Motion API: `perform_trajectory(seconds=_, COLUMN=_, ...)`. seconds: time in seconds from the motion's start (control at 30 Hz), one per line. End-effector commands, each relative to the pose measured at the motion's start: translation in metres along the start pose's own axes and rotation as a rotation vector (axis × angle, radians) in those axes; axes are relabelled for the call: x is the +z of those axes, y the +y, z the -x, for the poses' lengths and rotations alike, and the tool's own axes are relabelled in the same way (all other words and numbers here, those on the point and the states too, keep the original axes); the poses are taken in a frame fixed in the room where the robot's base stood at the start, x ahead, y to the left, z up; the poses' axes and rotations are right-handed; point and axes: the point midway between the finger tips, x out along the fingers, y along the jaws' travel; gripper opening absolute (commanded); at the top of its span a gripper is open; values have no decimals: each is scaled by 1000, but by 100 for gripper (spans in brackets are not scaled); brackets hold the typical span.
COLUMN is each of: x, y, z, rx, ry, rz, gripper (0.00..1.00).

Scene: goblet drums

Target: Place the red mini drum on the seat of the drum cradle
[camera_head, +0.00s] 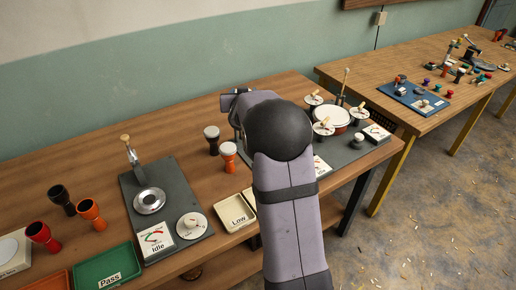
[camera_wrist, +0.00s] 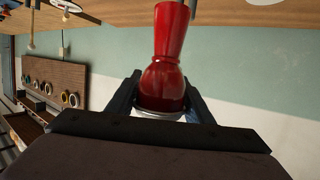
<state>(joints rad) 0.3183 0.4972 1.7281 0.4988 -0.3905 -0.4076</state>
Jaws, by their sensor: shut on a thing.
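A red mini drum (camera_wrist: 168,82) fills the middle of the wrist view, its pale rim toward my palm and its narrow stem pointing away. My gripper (camera_wrist: 161,100) is shut on it, a finger on each side. In the head view my gripper (camera_head: 236,102) is mostly hidden behind my arm, above the back of the table, and the held drum is hidden. A round metal seat (camera_head: 149,201) is on the left grey mat; the right station (camera_head: 332,118) carries a large white drumhead and several small round pads.
Another red drum (camera_head: 41,234), an orange drum (camera_head: 91,213) and a black drum (camera_head: 61,199) stand at left. White-topped black (camera_head: 212,138) and orange (camera_head: 228,156) drums stand mid-table near my arm. A green Pass tray (camera_head: 106,271) and cream Low tray (camera_head: 235,212) lie in front.

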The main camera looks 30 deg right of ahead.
Motion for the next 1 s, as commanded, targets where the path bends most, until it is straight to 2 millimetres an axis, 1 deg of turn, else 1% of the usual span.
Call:
perform_trajectory(seconds=0.03, x=-1, y=8, z=0, rx=0, ry=-1, rz=2, gripper=23)
perform_trajectory(seconds=0.17, x=3, y=23, z=0, rx=-9, ry=0, rz=4, gripper=23)
perform_trajectory(seconds=0.23, x=7, y=34, z=0, rx=-11, ry=-1, rz=4, gripper=23)
perform_trajectory(seconds=0.57, x=8, y=40, z=-13, rx=-106, ry=3, rz=33, gripper=23)
perform_trajectory(seconds=0.77, x=14, y=43, z=-18, rx=-169, ry=3, rz=52, gripper=23)
perform_trajectory(seconds=1.0, x=29, y=45, z=-22, rx=-258, ry=1, rz=78, gripper=23)
